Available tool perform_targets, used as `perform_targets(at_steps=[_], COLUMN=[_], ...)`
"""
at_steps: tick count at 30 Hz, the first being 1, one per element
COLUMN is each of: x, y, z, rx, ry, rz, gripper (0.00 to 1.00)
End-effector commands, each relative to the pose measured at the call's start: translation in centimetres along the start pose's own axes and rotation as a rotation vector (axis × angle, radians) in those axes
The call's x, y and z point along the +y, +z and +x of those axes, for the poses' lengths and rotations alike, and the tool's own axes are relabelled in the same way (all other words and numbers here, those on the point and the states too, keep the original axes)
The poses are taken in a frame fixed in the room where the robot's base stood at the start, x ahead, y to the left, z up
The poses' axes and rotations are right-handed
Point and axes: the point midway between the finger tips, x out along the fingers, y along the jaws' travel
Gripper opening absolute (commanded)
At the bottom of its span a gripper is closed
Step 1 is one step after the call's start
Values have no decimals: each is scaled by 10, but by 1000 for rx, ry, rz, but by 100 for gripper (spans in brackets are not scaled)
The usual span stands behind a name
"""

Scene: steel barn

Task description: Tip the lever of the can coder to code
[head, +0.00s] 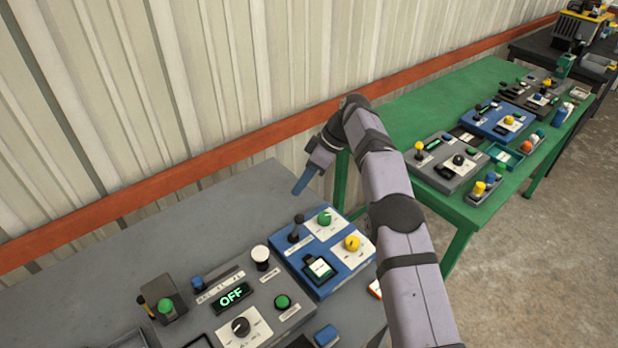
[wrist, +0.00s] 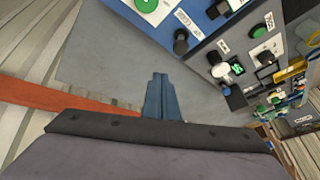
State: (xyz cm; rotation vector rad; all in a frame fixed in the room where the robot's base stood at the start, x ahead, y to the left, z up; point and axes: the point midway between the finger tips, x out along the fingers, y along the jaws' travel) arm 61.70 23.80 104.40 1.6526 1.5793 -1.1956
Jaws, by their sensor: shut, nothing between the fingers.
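Two control boxes stand on the grey table, and their labels are too small to read, so I cannot tell which is the can coder. The blue box (head: 308,281) has a black lever (head: 296,229) standing up at its back left. The grey box (head: 262,303) has a white-topped lever (head: 261,256) and a display (head: 232,295) reading OFF. My gripper (head: 297,189) is shut and empty, its blue fingers above the table behind the blue box, apart from both levers. In the wrist view the fingers (wrist: 160,82) point at bare table, and the black lever (wrist: 181,42) is up and right.
A corrugated wall with an orange rail (head: 180,182) runs behind. A green table (head: 425,105) with more boxes stands to the right. The grey table's back left is clear.

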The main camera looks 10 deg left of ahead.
Motion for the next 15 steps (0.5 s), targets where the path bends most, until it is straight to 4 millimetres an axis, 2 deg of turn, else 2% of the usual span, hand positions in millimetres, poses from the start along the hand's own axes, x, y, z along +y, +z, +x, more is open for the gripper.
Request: perform_targets(at_steps=[4,15], x=[5,9], y=[2,8], z=[-16,-26], rx=[0,0], ry=[1,0], rz=[2,0], gripper=[0,0])
